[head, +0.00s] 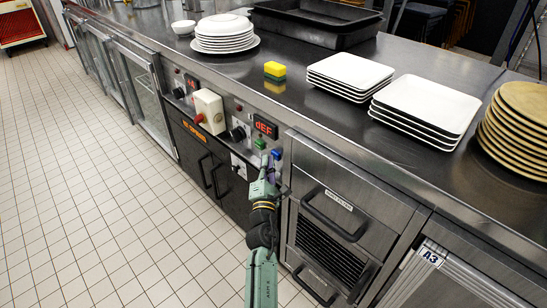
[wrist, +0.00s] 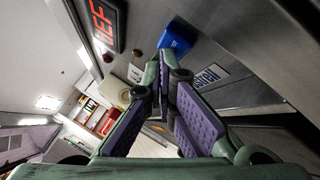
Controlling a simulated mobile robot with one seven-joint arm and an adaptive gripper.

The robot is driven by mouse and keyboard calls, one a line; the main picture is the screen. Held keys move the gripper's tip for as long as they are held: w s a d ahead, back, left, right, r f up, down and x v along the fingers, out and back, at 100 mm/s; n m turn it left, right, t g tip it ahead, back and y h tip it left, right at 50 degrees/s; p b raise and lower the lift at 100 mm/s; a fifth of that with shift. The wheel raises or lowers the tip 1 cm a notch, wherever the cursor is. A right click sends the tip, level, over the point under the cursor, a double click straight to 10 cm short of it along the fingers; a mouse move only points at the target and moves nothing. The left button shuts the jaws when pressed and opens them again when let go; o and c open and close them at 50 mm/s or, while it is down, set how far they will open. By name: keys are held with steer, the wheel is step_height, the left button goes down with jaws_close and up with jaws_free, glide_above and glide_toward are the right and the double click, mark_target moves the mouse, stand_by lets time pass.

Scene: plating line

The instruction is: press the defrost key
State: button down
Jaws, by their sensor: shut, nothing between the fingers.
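The control panel has a red-lit display reading dEF (head: 265,128), which also shows at the top left of the wrist view (wrist: 104,20). Below it are a green key (head: 260,144) and a blue key (head: 276,153). The blue key shows just past my fingertips in the wrist view (wrist: 178,38); a gap or contact cannot be told. A small white label (wrist: 210,76) is beside my fingers, its text partly hidden. My gripper (head: 270,168) is shut and empty, just below the keys; it also shows in the wrist view (wrist: 170,62). The green key is not seen there.
A dark knob (head: 238,133) and a cream box with a red button (head: 208,110) are left of the display. The steel counter above holds a yellow-green sponge (head: 275,71) and stacks of white plates (head: 349,73). A drawer handle (head: 332,218) juts out at lower right.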

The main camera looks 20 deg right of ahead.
steer(key=shift+s+a, duration=0.3)
steer(key=shift+a, duration=0.35)
steer(key=shift+a, duration=0.1)
steer(key=a+b, duration=0.1)
steer(key=s+a, duration=0.1)
steer(key=a, duration=0.1)
steer(key=a+b, duration=0.1)
steer(key=shift+s+a+b, duration=0.3)
steer(key=shift+s, duration=0.05)
stand_by(0.4)
